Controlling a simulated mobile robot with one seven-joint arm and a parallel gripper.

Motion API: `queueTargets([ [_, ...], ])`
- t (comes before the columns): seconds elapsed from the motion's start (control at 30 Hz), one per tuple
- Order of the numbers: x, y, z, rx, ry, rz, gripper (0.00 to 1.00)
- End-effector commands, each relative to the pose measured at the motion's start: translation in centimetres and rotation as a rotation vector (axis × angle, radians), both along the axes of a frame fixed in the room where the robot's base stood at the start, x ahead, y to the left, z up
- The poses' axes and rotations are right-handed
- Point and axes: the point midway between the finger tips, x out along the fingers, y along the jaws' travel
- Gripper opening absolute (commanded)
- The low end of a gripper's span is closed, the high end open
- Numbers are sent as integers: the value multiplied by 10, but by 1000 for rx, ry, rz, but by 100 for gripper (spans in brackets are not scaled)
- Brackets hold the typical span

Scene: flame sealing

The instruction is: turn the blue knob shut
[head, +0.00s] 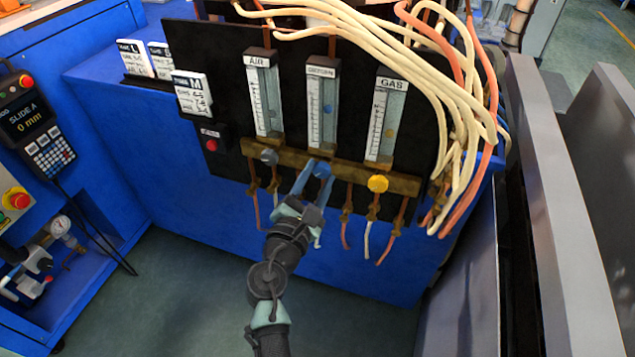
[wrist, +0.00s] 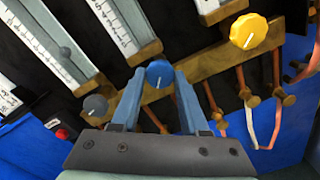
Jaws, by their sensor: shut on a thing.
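The blue knob (head: 322,170) sits on the brass bar (head: 348,172) below the middle flow meter (head: 322,108), whose label appears to read OXYGEN. In the wrist view the blue knob (wrist: 159,73) shows a white pointer line that stands nearly upright, tilted slightly. My gripper (head: 312,172) reaches up from below, with its two fingers on either side of the knob. In the wrist view my gripper (wrist: 159,80) is shut on the blue knob, with fingertips at its left and right edges. The fingers hide part of the bar beneath.
A grey knob (head: 269,157) is left of the blue one, under the AIR meter (head: 263,95). A yellow knob (head: 378,183) is right, under the GAS meter (head: 387,118). Copper tubes (wrist: 245,98) hang below the bar. Pale hoses (head: 440,75) drape at the upper right.

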Motion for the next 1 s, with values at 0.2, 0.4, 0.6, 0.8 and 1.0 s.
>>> queueTargets([
  [0.2, 0, 1, -4, 196, -63, -1, 0],
  [0.4, 0, 1, -4, 378, -121, 0, 0],
  [0.6, 0, 1, -4, 559, -180, 0, 0],
  [0.8, 0, 1, -3, 735, -236, -1, 0],
  [1.0, 0, 1, -3, 889, -287, -1, 0],
])
